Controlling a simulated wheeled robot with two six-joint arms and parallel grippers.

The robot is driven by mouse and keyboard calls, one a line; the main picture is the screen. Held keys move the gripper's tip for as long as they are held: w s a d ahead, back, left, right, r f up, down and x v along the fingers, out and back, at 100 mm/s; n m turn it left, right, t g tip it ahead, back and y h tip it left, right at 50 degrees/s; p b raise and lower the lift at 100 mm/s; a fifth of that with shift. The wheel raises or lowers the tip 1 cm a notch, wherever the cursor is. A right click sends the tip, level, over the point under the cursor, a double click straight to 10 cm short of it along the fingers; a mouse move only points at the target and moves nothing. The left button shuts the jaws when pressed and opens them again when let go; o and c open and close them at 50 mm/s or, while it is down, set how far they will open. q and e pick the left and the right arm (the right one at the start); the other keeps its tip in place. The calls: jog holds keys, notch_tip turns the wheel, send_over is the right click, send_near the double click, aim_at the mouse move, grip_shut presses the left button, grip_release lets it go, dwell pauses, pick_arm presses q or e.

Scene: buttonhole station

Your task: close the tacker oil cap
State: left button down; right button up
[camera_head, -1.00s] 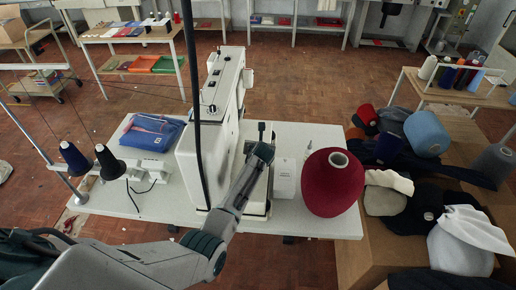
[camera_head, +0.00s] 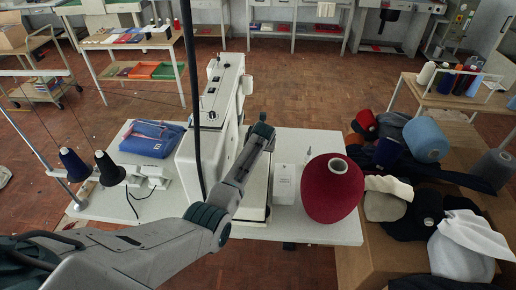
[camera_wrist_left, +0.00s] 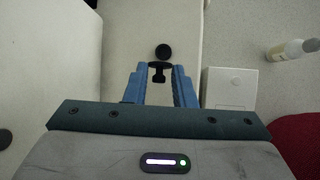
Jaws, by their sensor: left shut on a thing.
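The tacker (camera_head: 208,150) is a white sewing machine on a white table. My left arm reaches over it from the lower left in the head view. My left gripper (camera_head: 262,128) is above the machine's right part, and its fingertips are mostly hidden there. In the left wrist view the blue fingers of my left gripper (camera_wrist_left: 158,76) are shut on a small black cap (camera_wrist_left: 158,66) with a wide flat top and a narrow stem. A dark round spot (camera_wrist_left: 163,51) on the white surface lies just beyond the cap; I cannot tell whether it is a hole. My right gripper is not in view.
A dark red thread cone (camera_head: 332,190) and a white box (camera_head: 284,184) stand right of the machine. A small clear bottle (camera_wrist_left: 290,49) lies or stands beyond the box.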

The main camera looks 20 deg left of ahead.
pick_arm(q)
jog(key=shift+w+r, duration=0.1)
jog(key=c, duration=1.5)
grip_release()
jog(key=shift+o, duration=0.2)
jog(key=shift+s+d+r, duration=0.1)
jog(key=shift+s+r, duration=0.15)
jog(key=b+v, duration=0.2)
jog(key=v, duration=0.8)
jog(key=shift+b, duration=0.4)
